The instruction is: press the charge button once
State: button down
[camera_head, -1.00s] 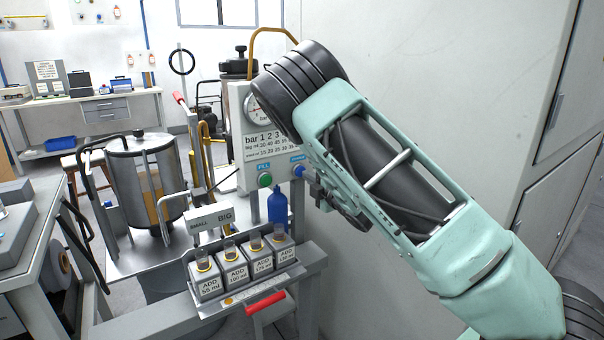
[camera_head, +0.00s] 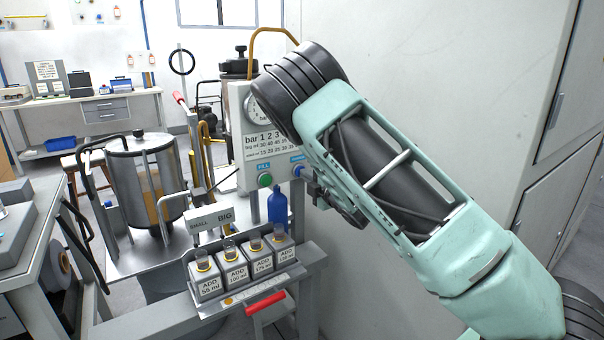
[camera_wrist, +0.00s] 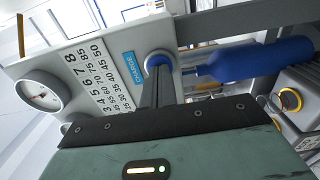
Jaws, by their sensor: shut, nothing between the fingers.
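The blue charge button (camera_head: 297,171) is on the lower right of the pale panel, under a blue label. In the wrist view the button (camera_wrist: 157,58) shows as a blue rim beside the label reading CHARGE (camera_wrist: 132,68). My gripper (camera_wrist: 157,78) is shut and empty, its fingertips lined up over the button and covering part of it. In the head view my gripper (camera_head: 307,181) is right at the button's lower right. The fingertips are at or very near the button face; I cannot tell whether it is pushed in.
The green fill button (camera_head: 265,181) is left of the charge button. A gauge (camera_wrist: 40,92) and number table are on the panel. A blue bottle (camera_head: 278,206) stands just below. Several labelled ADD containers (camera_head: 236,274) sit in front. A large pale wall (camera_head: 430,80) is at right.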

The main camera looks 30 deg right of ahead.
jog(key=s, duration=0.6)
jog(key=shift+s+d+b, duration=0.15)
jog(key=shift+s+b, duration=0.15)
jog(key=shift+s, duration=0.05)
jog(key=s, duration=0.6)
jog(key=shift+b, duration=0.4)
